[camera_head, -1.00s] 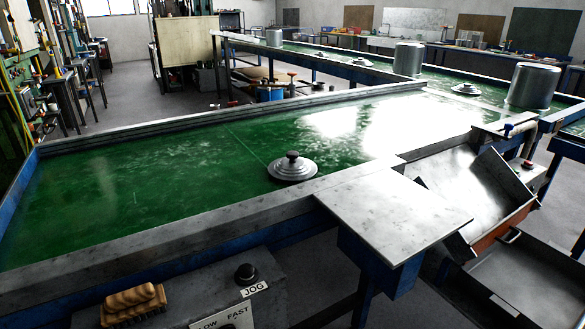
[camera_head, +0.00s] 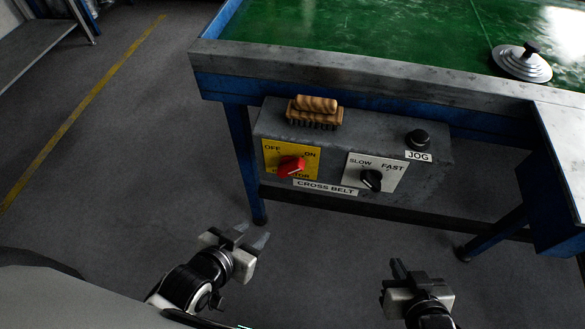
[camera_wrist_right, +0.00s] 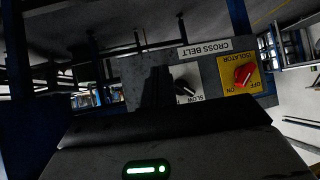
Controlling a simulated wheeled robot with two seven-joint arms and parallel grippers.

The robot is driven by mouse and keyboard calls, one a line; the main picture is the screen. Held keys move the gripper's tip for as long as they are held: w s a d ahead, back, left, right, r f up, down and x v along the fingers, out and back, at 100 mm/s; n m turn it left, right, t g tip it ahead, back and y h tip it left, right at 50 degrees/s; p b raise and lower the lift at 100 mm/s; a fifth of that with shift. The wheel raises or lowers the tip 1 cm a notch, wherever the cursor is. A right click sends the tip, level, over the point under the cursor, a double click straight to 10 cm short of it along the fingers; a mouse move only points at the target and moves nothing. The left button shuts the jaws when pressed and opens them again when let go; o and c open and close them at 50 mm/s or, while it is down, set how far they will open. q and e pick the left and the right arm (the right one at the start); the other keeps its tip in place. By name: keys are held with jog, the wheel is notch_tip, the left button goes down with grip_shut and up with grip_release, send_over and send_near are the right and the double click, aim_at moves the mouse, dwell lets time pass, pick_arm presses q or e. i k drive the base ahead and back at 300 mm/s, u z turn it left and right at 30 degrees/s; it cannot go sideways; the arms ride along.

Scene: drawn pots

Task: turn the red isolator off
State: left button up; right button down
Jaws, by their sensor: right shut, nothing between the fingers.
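The red isolator knob (camera_head: 291,166) sits on a yellow plate marked OFF at left and ON at right, on the front of the grey control box. Its raised grip is tilted, with its upper end towards ON. It shows upside down in the right wrist view (camera_wrist_right: 243,74). My left gripper (camera_head: 252,236) is below and left of the knob, apart from the box; its finger gap is unclear. My right gripper (camera_head: 405,270) is shut and empty, below and right of the knob, apart from the box.
A black SLOW/FAST knob (camera_head: 372,180) is right of the isolator. A black JOG button (camera_head: 418,139) and a wooden brush (camera_head: 315,111) are on top of the box. The green belt table (camera_head: 400,30) stands behind. The floor before the box is clear.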

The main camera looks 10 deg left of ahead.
aim_at(290, 166)
jog(key=z, duration=2.3)
jog(key=k, duration=1.55)
jog(key=u, duration=2.15)
jog(key=i, duration=0.5)
jog(key=u, duration=0.1)
